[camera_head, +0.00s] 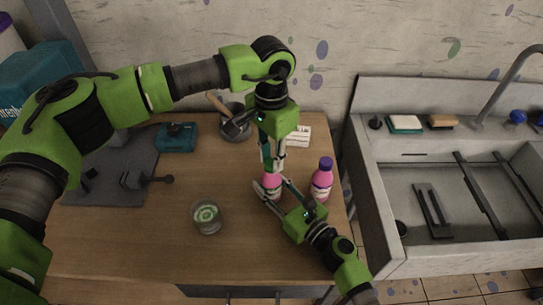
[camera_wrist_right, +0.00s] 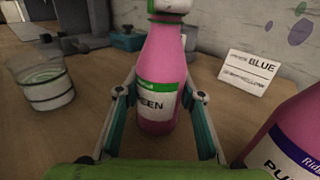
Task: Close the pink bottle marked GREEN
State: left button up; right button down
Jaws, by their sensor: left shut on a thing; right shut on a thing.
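The pink bottle marked GREEN (camera_wrist_right: 160,75) stands upright in the middle of the right wrist view, with "EEN" readable on its label. In the head view its pink body (camera_head: 271,183) shows between the two grippers. My right gripper (camera_head: 272,192) is shut on its lower body, with a finger on each side in the wrist view (camera_wrist_right: 163,112). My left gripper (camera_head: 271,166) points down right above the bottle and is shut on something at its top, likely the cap. A green band and a pale piece show at the neck in the wrist view. Whether the cap is seated is hidden.
A second pink bottle with a purple cap (camera_head: 322,179) stands close to the right. A glass with green contents (camera_head: 207,217) stands at front left. A white card marked BLUE (camera_wrist_right: 248,72), a grey pot (camera_head: 235,128) and a teal box (camera_head: 176,138) are behind. A sink (camera_head: 430,200) adjoins the table.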

pick_arm(q)
jog(key=o, duration=0.6)
jog(key=shift+o, duration=0.2)
jog(key=shift+r, duration=0.1)
jog(key=shift+r, duration=2.2)
jog(key=shift+c, duration=0.4)
